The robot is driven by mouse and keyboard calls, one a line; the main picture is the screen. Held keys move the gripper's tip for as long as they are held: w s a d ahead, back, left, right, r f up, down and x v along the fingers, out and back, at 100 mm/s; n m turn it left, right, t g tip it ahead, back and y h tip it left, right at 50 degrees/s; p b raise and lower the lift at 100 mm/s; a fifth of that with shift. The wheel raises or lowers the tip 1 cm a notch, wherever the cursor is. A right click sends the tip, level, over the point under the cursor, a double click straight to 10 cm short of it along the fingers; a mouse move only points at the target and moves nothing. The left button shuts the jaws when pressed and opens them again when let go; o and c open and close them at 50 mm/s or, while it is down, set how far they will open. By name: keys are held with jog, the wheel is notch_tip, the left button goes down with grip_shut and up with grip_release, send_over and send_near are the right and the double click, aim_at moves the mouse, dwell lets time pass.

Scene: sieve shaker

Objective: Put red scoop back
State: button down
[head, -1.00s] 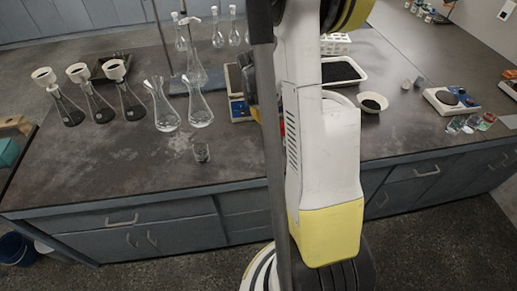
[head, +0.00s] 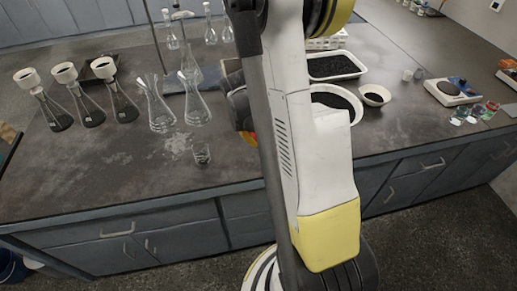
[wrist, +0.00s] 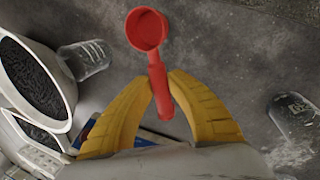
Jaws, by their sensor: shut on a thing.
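The red scoop (wrist: 148,31) shows in the wrist view, with its round bowl at the top of the picture and its handle pointing down. My gripper (wrist: 161,82) has its yellow fingers closed on the scoop's handle, near the middle of the picture. The bowl looks empty. The bench top (wrist: 215,60) lies behind the scoop. In the head view my arm hides the scoop and most of the gripper; only a bit of orange-yellow shows at the arm's left edge.
A white bowl of dark grains (wrist: 35,80) stands left in the wrist view, beside a clear glass (wrist: 85,60). Flasks with funnels (head: 52,108) stand left.

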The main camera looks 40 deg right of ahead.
aim_at(258, 151)
notch_tip(258, 151, down, 4)
jog(key=shift+f+b, duration=0.1)
jog(key=shift+b, duration=0.85)
jog(key=c, duration=1.7)
grip_release()
jog(key=o, duration=0.4)
jog(key=shift+c, duration=0.2)
